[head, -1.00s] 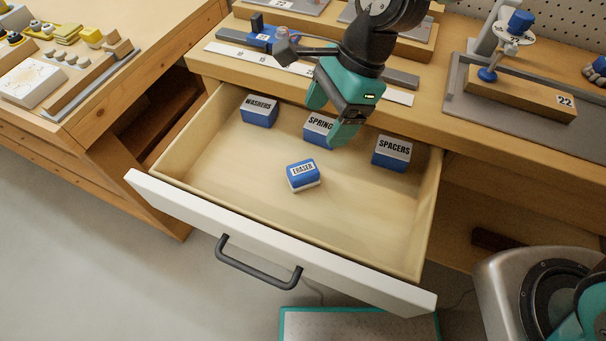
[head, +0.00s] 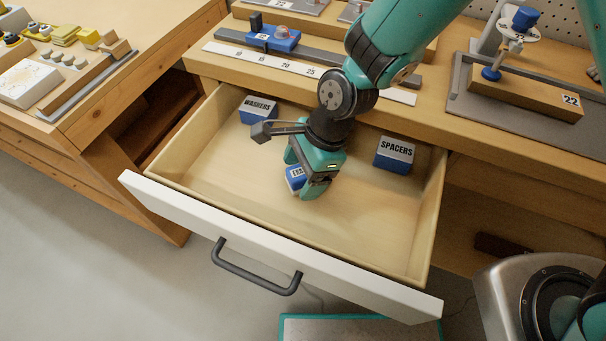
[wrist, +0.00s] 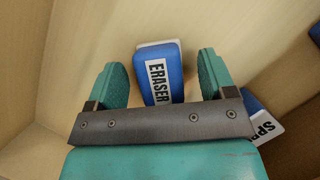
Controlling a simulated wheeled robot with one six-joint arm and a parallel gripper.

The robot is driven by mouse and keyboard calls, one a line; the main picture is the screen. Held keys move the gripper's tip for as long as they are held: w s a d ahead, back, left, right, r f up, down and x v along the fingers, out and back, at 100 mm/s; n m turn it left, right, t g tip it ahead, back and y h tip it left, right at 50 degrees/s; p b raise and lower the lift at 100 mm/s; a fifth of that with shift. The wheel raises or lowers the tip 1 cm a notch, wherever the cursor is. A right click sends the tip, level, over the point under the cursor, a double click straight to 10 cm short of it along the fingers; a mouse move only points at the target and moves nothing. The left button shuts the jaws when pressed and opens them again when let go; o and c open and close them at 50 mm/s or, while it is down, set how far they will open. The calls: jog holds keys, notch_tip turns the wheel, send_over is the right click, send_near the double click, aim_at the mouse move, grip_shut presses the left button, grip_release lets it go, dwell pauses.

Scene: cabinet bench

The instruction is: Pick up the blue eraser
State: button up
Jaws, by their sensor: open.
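The blue eraser (head: 295,178) is a small blue and white block with a white label, lying on the floor of the open drawer. My gripper (head: 305,185) is down inside the drawer at the eraser and hides part of it in the head view. In the wrist view the eraser (wrist: 160,75) shows between the two teal fingers of my gripper (wrist: 163,80). The fingers are open, with a gap visible on each side of the eraser. The label reads ERASER.
The pulled-out drawer (head: 230,212) also holds a WASHERS block (head: 258,110) at back left and a SPACERS block (head: 395,155) at right. A third labelled block (wrist: 264,122) is partly seen near my right finger. The drawer's front right floor is clear.

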jog(key=shift+c, duration=0.4)
jog(key=c, duration=1)
jog(key=shift+r, duration=0.1)
notch_tip(320, 180, up, 28)
jog(key=p, duration=0.4)
jog(key=shift+p, duration=0.35)
